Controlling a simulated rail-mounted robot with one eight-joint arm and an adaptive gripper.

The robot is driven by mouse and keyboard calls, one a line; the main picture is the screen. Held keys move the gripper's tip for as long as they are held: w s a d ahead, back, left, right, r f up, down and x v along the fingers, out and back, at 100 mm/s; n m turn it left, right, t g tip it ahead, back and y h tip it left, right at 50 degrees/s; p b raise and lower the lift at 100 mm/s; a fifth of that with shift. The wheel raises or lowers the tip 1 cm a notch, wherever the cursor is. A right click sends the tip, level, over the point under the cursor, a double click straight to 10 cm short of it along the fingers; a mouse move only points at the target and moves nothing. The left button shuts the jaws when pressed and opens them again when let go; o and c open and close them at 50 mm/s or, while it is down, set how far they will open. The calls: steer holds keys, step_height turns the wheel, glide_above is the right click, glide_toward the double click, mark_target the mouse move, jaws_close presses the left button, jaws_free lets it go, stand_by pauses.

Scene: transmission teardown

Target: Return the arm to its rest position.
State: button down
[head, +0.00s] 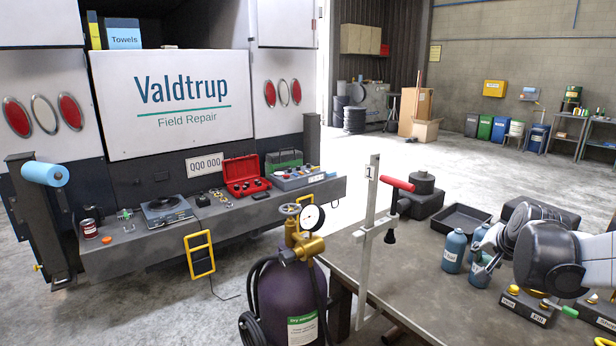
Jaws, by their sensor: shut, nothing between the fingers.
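Part of my arm (548,262) shows at the right edge, grey and white with dark joint covers, above the workbench (390,275). Its links overlap the view of the bottles and dark blocks on the bench. I cannot make out my gripper's fingers in this view. No object is seen hanging from the visible part of the arm.
Near the arm stand blue-grey bottles (454,250), a black tray (461,219) and labelled dark blocks (527,306). A purple gas cylinder (285,305) stands left, before the truck's bumper shelf (130,250).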

steer(key=s+a+f+n+b, duration=0.1)
steer(key=s+a+n+b, duration=0.1)
steer(key=s+a, duration=0.6)
steer(key=s+a+f+n+y+b, duration=0.1)
steer(key=s+a+n, duration=0.3)
steer(key=s+a, duration=0.4)
steer(key=s+a+f+n+g+b, duration=0.1)
steer(key=s+a+f+n+b, duration=0.1)
steer(key=s+a, duration=0.6)
steer(key=shift+s+f+n+y+b, duration=0.3)
steer(key=shift+s+f+n+b, duration=0.1)
steer(key=shift+s+f, duration=0.15)
